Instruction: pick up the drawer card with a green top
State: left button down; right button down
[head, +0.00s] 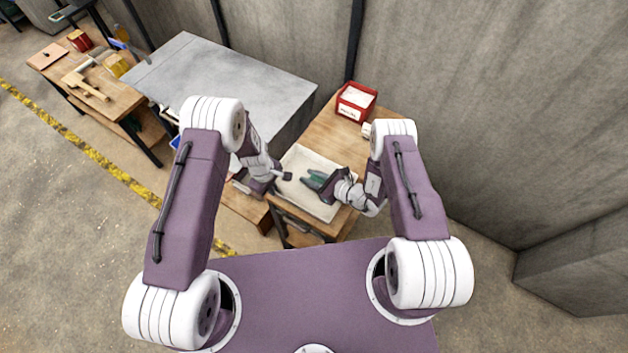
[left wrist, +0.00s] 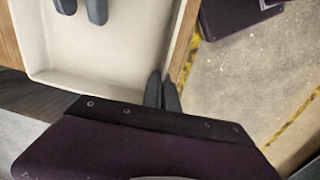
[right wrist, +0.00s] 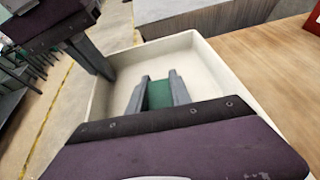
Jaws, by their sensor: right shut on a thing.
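A green-topped card (right wrist: 158,95) sits between the fingers of my right gripper (right wrist: 160,90) in the right wrist view. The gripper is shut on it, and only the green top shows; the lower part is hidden. In the head view my right gripper (head: 313,180) is over the cream tray (head: 325,212). I cannot tell whether the card touches the tray floor. My left gripper (head: 286,176) is at the left side of the tray. Its fingers (left wrist: 163,92) lie close together by the tray wall in the left wrist view, shut with nothing seen between them.
The tray stands on a wooden table (head: 335,135). A red bin (head: 356,100) with white contents stands at its back. A grey-topped block (head: 215,80) is to the left, and a wooden bench (head: 95,85) with tools lies beyond it. Concrete walls close off the back and right.

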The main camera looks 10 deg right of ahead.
notch_tip(320, 180, up, 10)
jog(key=shift+f, duration=0.25)
pick_arm(q)
jog(key=c, duration=1.6)
grip_release()
jog(key=r, duration=0.8)
jog(key=s+r, duration=0.1)
jog(key=r, duration=0.3)
jog(key=shift+a, duration=0.35)
pick_arm(e)
jog(key=shift+f, duration=0.1)
